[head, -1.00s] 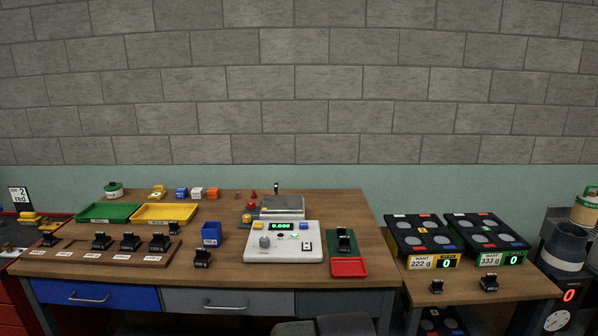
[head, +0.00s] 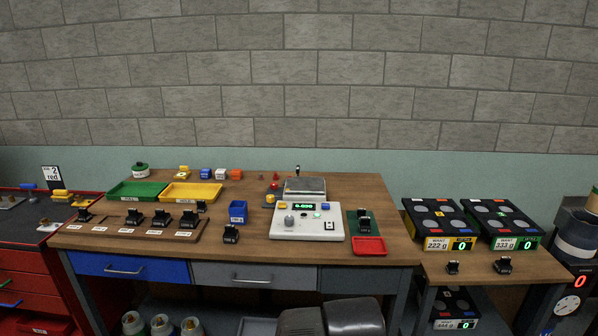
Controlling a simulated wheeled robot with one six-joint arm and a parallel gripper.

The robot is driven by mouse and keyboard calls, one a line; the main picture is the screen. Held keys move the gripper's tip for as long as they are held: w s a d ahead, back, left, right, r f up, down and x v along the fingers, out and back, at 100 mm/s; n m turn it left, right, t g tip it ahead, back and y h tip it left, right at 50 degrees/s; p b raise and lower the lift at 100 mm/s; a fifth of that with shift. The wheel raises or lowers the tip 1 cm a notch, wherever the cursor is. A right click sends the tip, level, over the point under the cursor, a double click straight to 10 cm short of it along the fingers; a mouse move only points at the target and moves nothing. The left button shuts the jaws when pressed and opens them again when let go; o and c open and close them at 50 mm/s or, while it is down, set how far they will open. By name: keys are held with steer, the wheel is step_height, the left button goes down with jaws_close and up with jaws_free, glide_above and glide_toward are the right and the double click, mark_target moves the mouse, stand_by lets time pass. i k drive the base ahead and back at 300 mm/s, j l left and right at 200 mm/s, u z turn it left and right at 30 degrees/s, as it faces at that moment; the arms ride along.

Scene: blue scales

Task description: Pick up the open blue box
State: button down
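The open blue box (head: 238,213) stands upright on the wooden workbench (head: 340,182), left of the white scale console. It is small and its open top faces up; whether anything lies inside is too small to tell. My gripper is not in view. Two dark grey rounded shapes at the bottom middle look like parts of my own body, well below the box and apart from it.
A small black object (head: 231,234) stands just in front of the box. The scale console (head: 305,228) is to its right. The yellow tray (head: 190,192) and green tray (head: 136,191) are to its left. A red tray (head: 369,246) lies at the bench's front right.

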mark_target(238, 212)
steer(key=i+j+u, duration=0.15)
steer(key=i+j, duration=0.25)
steer(key=i+j+u, duration=0.15)
steer(key=i+j, duration=0.2)
steer(key=i, duration=0.25)
steer(key=i+j+u, duration=0.15)
steer(key=i+j, duration=0.15)
steer(key=i, duration=0.2)
